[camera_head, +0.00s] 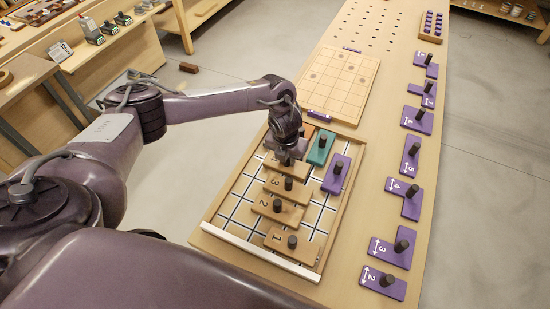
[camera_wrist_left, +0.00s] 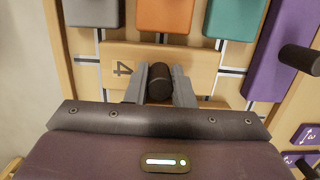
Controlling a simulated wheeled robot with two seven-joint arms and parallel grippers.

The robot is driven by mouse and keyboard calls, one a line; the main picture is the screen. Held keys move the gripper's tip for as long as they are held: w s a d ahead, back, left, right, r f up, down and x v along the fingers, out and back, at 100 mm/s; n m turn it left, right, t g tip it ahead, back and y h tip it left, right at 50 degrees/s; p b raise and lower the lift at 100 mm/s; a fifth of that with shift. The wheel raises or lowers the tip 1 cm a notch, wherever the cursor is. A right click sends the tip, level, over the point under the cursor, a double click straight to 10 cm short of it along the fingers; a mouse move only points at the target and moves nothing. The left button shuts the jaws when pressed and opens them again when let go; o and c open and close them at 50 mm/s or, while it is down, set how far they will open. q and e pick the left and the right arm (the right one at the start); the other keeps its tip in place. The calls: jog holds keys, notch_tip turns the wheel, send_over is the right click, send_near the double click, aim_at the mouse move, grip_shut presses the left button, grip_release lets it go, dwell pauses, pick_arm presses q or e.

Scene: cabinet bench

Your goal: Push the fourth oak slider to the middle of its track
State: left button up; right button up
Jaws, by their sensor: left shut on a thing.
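The fourth oak slider (camera_head: 274,159) is a pale wooden block marked 4 with a dark knob, lying in the tray (camera_head: 222,226). It also shows in the left wrist view (camera_wrist_left: 196,66), crosswise below grey, orange and teal blocks. My left gripper (camera_head: 288,155) is over it. In the left wrist view my left gripper's fingers (camera_wrist_left: 160,88) are shut on the slider's knob, one on each side. In the head view the arm hides part of this slider. My right gripper is not in view.
Oak sliders 3 (camera_head: 287,188), 2 (camera_head: 277,206) and 1 (camera_head: 292,244) lie nearer in the tray. Numbered purple pieces line the bench's right side. Bare track shows left of the sliders.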

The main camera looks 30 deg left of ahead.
aim_at(299, 167)
pick_arm(q)
jog(key=shift+w+d, duration=0.1)
jog(key=shift+d, duration=1.8)
jog(key=o, duration=0.8)
jog(key=shift+c, duration=0.2)
jog(key=shift+r, duration=0.1)
notch_tip(299, 167, up, 7)
jog(key=p, duration=0.5)
jog(key=shift+r+p, duration=0.2)
jog(key=shift+p, duration=0.15)
